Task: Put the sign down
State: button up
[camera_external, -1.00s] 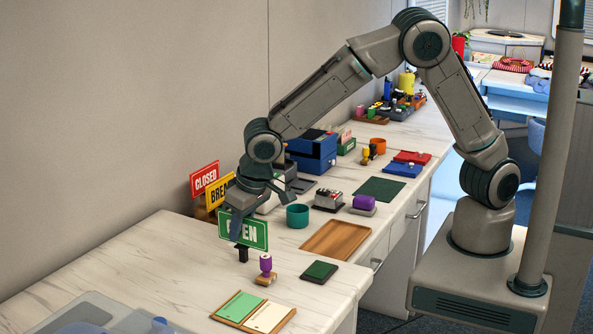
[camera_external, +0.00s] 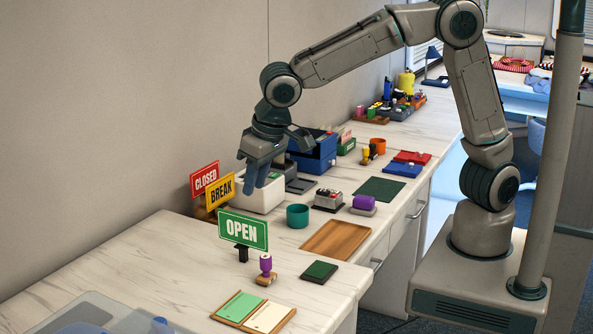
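The green OPEN sign (camera_external: 242,231) stands upright on a small black base (camera_external: 242,254) near the front of the white marbled counter. The red CLOSED sign (camera_external: 204,179) and the yellow BREAK sign (camera_external: 220,191) stand behind it near the wall. My gripper (camera_external: 262,180) is above and behind the OPEN sign, in front of the white box (camera_external: 262,195). It is apart from the sign. Its fingers look spread, with nothing visible between them.
A teal cup (camera_external: 297,216), a purple-handled stamp (camera_external: 265,268) and a wooden tray (camera_external: 337,238) are near the sign. A green-and-white pad (camera_external: 253,312) lies at the counter's front. Bare counter lies left of the OPEN sign.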

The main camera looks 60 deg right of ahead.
jog(key=s+d+r, duration=0.2)
jog(key=d, duration=1)
jog(key=s+d, duration=1.6)
jog(key=d, duration=0.2)
jog(key=shift+s+f, duration=0.4)
